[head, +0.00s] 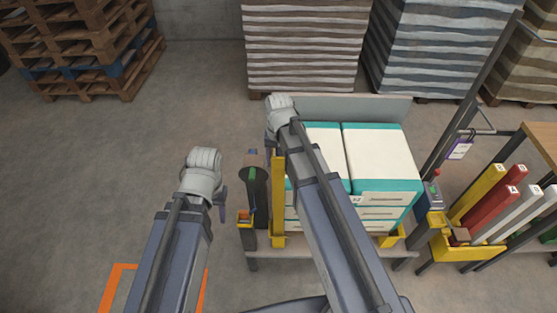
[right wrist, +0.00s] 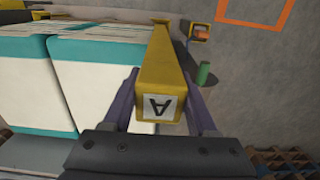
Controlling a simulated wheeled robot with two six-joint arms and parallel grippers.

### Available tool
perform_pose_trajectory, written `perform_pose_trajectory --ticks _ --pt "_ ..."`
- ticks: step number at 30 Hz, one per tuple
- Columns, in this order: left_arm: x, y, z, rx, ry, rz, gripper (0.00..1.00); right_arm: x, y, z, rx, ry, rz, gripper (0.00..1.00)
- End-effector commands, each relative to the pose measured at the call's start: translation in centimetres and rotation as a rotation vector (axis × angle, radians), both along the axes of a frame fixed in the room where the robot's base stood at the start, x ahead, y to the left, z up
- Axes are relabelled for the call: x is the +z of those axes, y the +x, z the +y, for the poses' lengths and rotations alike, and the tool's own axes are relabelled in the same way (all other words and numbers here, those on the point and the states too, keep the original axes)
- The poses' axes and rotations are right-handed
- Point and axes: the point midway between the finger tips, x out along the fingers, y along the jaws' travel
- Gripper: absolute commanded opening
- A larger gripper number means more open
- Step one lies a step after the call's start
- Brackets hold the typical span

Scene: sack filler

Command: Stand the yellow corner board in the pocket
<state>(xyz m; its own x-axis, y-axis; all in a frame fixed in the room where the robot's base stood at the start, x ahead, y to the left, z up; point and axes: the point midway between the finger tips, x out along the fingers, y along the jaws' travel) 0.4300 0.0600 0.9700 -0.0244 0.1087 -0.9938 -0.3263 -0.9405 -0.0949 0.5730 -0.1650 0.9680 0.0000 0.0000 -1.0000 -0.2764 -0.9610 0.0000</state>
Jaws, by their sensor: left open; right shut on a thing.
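The yellow corner board (head: 278,190) stands about upright at the left side of the stack of teal and white sacks (head: 385,150). My right gripper (right wrist: 160,105) is shut on the board near its upper end, which bears a label "A" in the right wrist view (right wrist: 158,75). A yellow pocket (head: 278,240) shows at the stack's front left corner, around the board's lower end. I cannot tell whether the board is seated in it. My left gripper (head: 222,195) is open and empty, left of the stack and apart from it.
A yellow rack (head: 468,251) at the right holds several yellow, red and white boards. Pallets (head: 85,45) and tall sack stacks (head: 302,45) are at the back. The floor at left is clear.

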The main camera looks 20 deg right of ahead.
Motion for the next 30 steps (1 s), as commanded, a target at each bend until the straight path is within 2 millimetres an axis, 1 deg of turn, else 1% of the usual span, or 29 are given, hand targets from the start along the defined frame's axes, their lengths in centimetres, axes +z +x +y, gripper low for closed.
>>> perform_pose_trajectory --ticks 1,24,27,30 --pt "-0.7 0.0 0.0 0.0 0.0 0.0 0.5 -0.7 0.0 0.0 0.0 0.0 0.0 0.0" --pt "-5.8 0.0 0.0 0.0 0.0 0.0 0.5 -5.8 0.0 0.0 0.0 0.0 0.0 0.0" --pt "-6.4 0.0 0.0 0.0 0.0 0.0 0.5 -6.4 0.0 0.0 0.0 0.0 0.0 0.0" --pt "-6.6 0.0 0.0 0.0 0.0 0.0 0.5 -6.6 0.0 0.0 0.0 0.0 0.0 0.0"
